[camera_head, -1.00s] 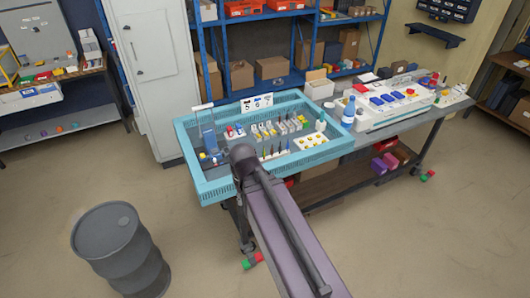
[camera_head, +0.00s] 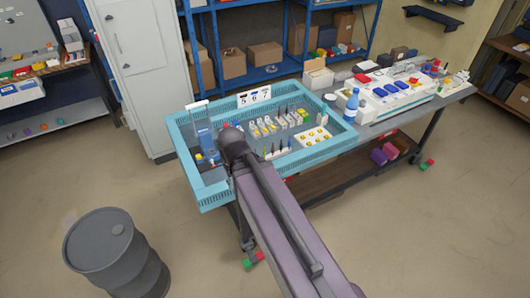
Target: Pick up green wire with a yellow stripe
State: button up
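A blue-rimmed tray (camera_head: 330,149) sits on the left part of the workbench. It holds a row of small white and yellow parts (camera_head: 268,126), a rack of thin upright tools (camera_head: 279,149) and a white plate with yellow round pieces (camera_head: 312,139). I cannot make out a green wire with a yellow stripe; the parts are too small, and my arm covers some of the tray. My arm reaches from the bottom of the view to a dark joint over the tray's front left. My gripper does not show; it is hidden beyond that joint.
A blue bottle (camera_head: 351,106) and a white panel with blue parts (camera_head: 392,98) stand right of the tray. A number card (camera_head: 255,96) stands at its back rim. A grey barrel (camera_head: 116,255) stands front left.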

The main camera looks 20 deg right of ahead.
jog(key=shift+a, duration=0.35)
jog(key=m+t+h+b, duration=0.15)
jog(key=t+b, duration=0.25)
jog(key=b, duration=0.5)
send_near(264, 152)
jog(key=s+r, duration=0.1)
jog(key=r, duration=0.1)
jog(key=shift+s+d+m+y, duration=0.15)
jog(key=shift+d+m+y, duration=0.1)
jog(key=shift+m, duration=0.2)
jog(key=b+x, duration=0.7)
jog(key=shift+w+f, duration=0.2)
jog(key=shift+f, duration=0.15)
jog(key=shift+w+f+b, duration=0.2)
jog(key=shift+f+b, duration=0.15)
jog(key=shift+b, duration=0.15)
